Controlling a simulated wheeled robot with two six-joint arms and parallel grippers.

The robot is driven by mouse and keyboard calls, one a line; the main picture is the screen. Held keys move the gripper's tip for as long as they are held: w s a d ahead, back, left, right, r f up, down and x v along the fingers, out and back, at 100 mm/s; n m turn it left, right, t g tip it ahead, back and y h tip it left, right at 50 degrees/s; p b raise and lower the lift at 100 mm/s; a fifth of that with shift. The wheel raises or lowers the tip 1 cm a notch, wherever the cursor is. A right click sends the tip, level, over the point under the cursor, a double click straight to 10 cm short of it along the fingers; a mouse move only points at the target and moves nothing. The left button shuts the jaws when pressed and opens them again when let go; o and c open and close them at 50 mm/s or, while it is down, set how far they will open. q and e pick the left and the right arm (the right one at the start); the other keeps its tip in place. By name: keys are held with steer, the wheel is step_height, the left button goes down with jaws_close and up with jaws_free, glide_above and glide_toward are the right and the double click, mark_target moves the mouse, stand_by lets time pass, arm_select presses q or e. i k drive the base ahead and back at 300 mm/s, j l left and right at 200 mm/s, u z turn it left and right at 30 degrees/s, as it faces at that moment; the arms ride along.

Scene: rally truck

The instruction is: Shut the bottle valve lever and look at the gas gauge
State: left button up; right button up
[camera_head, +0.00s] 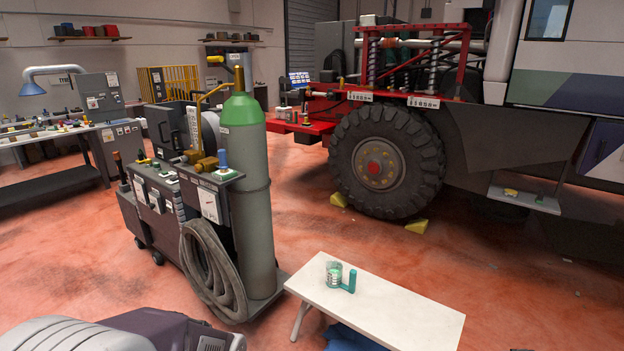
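A tall gas bottle (257,215) with a green shoulder (241,110) stands upright on a wheeled welding cart (150,205). A yellow lever-like bar (214,91) angles up beside the green shoulder, and another small yellow part (215,59) sits higher by the bottle top. I cannot tell which is the valve lever or whether it is shut. A white-faced gauge (209,206) is on the cart's front panel, too small to read. A blue knob (222,159) stands above it. Neither of my grippers shows in this view.
A coiled grey hose (212,275) hangs at the cart's front. A low white table (385,309) holds a glass jar (334,274) and a teal item (350,281). The truck's wheel (384,163) is chocked behind. Open red floor lies left of the cart.

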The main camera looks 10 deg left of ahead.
mark_target(218, 60)
steer(key=i+z, duration=0.1)
steer(key=i, duration=1.15)
steer(key=i+j+z, duration=0.1)
steer(key=i, duration=1.15)
steer(key=j, duration=0.1)
